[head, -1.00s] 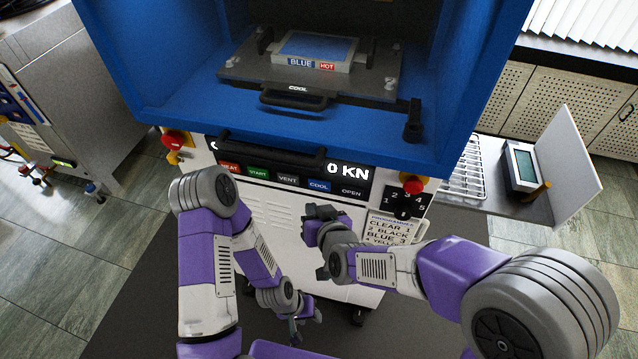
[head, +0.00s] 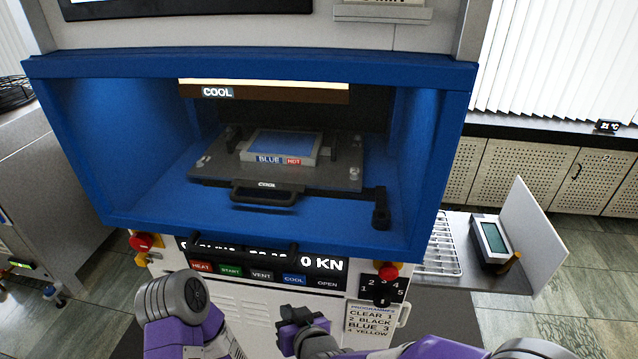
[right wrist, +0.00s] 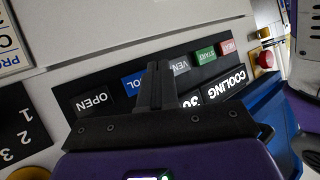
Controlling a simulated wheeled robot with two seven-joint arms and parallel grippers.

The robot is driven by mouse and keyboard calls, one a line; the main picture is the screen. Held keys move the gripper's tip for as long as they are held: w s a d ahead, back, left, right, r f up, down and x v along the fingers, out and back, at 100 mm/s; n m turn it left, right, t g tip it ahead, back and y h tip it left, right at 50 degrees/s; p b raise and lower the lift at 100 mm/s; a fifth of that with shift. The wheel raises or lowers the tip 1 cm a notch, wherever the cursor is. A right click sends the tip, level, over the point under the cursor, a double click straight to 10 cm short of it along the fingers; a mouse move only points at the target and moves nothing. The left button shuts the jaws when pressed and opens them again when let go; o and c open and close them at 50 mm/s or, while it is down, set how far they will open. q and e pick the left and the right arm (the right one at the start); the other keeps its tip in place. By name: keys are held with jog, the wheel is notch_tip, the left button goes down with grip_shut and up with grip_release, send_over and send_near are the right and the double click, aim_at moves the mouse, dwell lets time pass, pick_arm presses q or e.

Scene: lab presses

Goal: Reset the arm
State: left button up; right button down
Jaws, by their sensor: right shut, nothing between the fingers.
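My right gripper (head: 295,316) is in front of the press's lower front panel, just below the button row, between the buttons and the programme label. In the right wrist view its fingers (right wrist: 156,72) are shut together with nothing between them, and the button panel (right wrist: 95,102) lies behind them. I cannot tell whether the fingertips touch the panel. My left arm's grey joint and purple link show at the bottom left in the head view, but its gripper is out of view.
The blue press chamber (head: 130,205) is open, with a plate (head: 340,175) bearing a mould marked BLUE and HOT (head: 282,146). Red knobs (head: 141,242) flank the buttons. At right, a shelf (head: 455,275) holds a wire rack (head: 437,245) and a display device (head: 491,242).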

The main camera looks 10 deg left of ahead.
jog(key=d+f+m+g+h, duration=0.2)
jog(key=d+f, duration=0.5)
jog(key=f, duration=0.2)
jog(key=d+f+m+g+h, duration=0.1)
jog(key=d+f+g+h, duration=0.1)
jog(key=d+f, duration=0.6)
jog(key=s+d+f+m+g, duration=0.2)
jog(key=s+d+f, duration=0.1)
jog(key=s+f, duration=0.3)
jog(key=s+d+f+m+g+y, duration=0.1)
jog(key=s+d+f+m+g, duration=0.1)
jog(key=s+f, duration=0.5)
jog(key=shift+s+d+f+g, duration=0.25)
jog(key=shift+d+f+g, duration=0.15)
jog(key=shift+f+g, duration=0.35)
